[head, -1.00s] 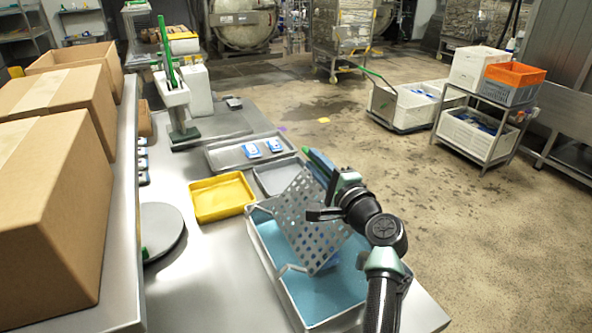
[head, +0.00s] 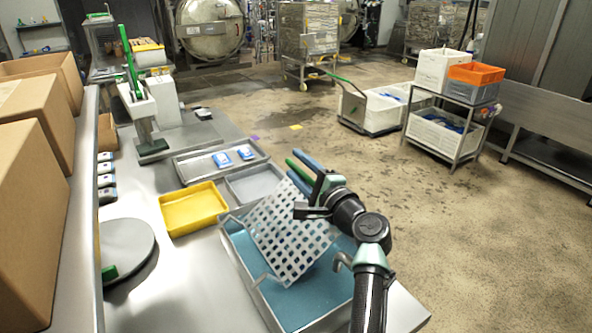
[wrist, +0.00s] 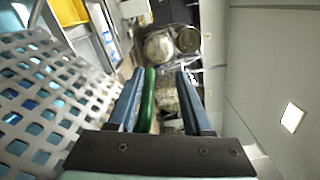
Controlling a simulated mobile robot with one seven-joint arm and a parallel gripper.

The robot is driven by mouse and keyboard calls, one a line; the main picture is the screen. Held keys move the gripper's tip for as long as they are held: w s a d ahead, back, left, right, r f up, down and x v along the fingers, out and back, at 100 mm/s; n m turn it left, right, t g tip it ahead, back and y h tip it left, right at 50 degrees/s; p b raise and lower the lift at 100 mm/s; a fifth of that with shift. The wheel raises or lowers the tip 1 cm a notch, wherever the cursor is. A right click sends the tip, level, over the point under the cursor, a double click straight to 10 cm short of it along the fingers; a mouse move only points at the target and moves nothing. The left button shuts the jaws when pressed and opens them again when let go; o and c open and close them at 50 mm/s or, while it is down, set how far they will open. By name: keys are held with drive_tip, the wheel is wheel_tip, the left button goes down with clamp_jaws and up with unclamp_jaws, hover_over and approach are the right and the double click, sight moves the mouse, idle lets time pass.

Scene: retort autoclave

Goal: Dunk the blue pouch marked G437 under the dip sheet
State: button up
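The perforated grey dip sheet (head: 293,226) stands tilted above the bath of blue liquid (head: 290,303). It fills the left of the wrist view (wrist: 45,95), with blue patches behind its holes. My gripper (head: 306,170) is at the sheet's upper edge. In the wrist view its two blue fingers (wrist: 160,95) are apart, with a green bar (wrist: 149,95) between them, close to the left finger. A gap shows on the bar's right. Two blue-and-white pouches (head: 222,160) (head: 245,153) lie on the back tray; no marking is readable, so I cannot identify G437.
A yellow tray (head: 194,225) and a small grey tray (head: 232,184) stand just behind the bath. A round grey plate (head: 126,250) is at left, beside cardboard boxes (head: 30,200). A sealer with a green lever (head: 131,67) stands behind. Open floor lies right of the table.

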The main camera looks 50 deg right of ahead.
drive_tip(key=shift+a+f, duration=0.1)
drive_tip(key=shift+a, duration=0.1)
drive_tip(key=shift+f, duration=0.1)
drive_tip(key=shift+s+a, duration=0.1)
drive_tip(key=shift+s, duration=0.15)
drive_tip(key=b+v, duration=0.1)
drive_tip(key=v, duration=1.1)
drive_tip(key=shift+s, duration=0.25)
